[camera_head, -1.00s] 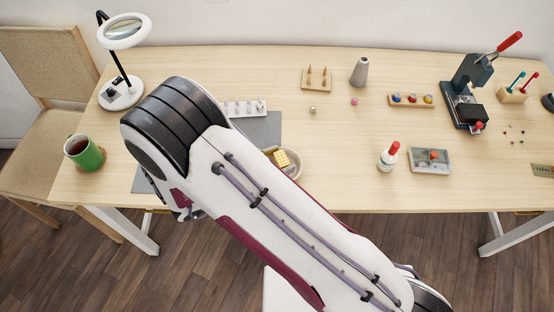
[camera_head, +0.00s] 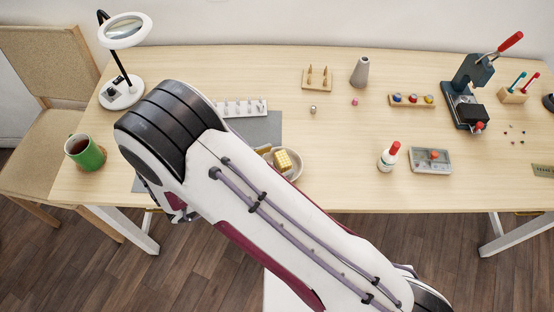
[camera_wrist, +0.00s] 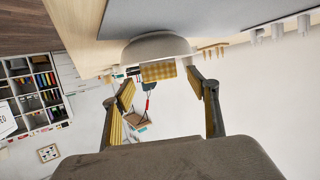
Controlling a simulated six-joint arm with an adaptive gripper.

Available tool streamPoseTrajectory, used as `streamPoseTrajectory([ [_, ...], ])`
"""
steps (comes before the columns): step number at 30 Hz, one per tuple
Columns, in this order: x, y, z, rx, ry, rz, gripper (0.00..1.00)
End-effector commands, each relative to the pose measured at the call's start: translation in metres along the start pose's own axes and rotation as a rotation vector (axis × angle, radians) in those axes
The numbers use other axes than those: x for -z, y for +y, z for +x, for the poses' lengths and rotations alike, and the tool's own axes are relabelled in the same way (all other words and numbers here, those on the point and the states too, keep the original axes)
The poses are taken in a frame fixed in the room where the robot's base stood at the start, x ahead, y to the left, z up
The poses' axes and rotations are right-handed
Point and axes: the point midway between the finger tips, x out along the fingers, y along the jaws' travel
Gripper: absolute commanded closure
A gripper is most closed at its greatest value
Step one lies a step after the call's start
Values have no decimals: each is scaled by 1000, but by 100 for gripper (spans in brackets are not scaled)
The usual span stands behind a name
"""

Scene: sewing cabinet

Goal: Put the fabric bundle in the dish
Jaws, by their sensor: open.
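The yellow checked fabric bundle (camera_head: 283,160) shows at the pale round dish (camera_head: 297,171) in the head view, and appears to sit inside its rim. My arm hides the dish's left part. In the wrist view the bundle (camera_wrist: 158,72) shows against the edge of the dish (camera_wrist: 158,48). My gripper (camera_wrist: 162,78) is open there, with one yellow-padded finger on each side of the bundle and gaps between. In the head view my arm hides most of the gripper.
A grey mat (camera_head: 262,128) lies under the dish area, with a white spool rack (camera_head: 240,107) behind. A green mug (camera_head: 86,153) stands at the left. A glue bottle (camera_head: 388,157) and grey tray (camera_head: 430,160) stand to the right. Table between dish and bottle is clear.

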Motion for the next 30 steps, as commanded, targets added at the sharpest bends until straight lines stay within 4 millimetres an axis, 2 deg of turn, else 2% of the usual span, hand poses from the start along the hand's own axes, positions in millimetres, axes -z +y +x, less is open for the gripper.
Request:
streamPoseTrajectory([
  [18,0,-1,-87,3,-1,1,41],
  [24,0,0,-103,2,0,0,41],
  [30,0,0,-107,1,-1,0,41],
])
